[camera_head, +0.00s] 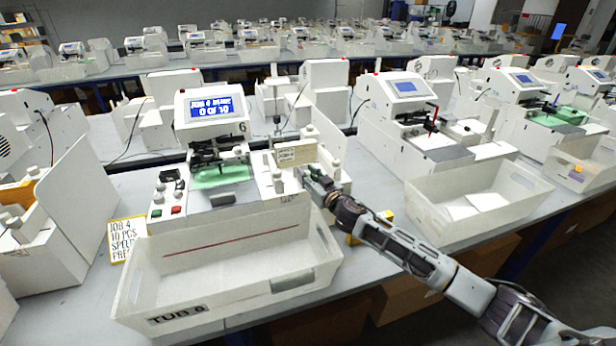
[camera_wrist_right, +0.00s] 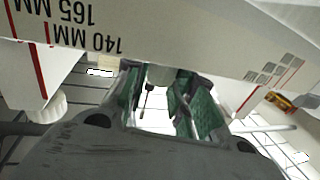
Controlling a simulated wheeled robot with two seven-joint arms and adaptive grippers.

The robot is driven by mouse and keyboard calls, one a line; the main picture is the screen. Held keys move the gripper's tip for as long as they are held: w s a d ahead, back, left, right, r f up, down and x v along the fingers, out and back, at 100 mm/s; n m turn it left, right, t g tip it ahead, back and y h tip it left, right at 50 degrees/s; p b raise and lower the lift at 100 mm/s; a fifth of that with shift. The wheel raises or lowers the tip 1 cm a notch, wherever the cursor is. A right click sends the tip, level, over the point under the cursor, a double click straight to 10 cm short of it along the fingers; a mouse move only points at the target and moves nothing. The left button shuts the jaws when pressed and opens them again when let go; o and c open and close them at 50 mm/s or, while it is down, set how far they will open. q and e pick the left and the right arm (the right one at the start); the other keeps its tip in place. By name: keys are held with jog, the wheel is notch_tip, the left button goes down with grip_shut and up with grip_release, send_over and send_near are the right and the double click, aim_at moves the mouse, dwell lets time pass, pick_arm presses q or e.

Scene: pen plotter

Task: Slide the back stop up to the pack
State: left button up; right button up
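The plotter's feeder at its right side holds a tan, labelled pack (camera_head: 296,152) standing on edge. White upright plates and small knobs (camera_head: 336,163) stand beside it; which one is the back stop is not clear. My right gripper (camera_head: 312,180) reaches in from the right, close against this feeder. In the right wrist view its green-padded fingers (camera_wrist_right: 160,88) stand partly apart. A pale knob-like piece (camera_wrist_right: 160,75) shows between their tips; whether they press on it cannot be seen. My left gripper is not in view.
A white panel marked in millimetres (camera_wrist_right: 180,30) hangs close above the fingers in the wrist view. A translucent tub (camera_head: 225,262) stands in front of the plotter, another tub (camera_head: 480,205) to the right. The plotter's screen (camera_head: 211,108) is lit.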

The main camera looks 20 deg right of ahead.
grip_shut()
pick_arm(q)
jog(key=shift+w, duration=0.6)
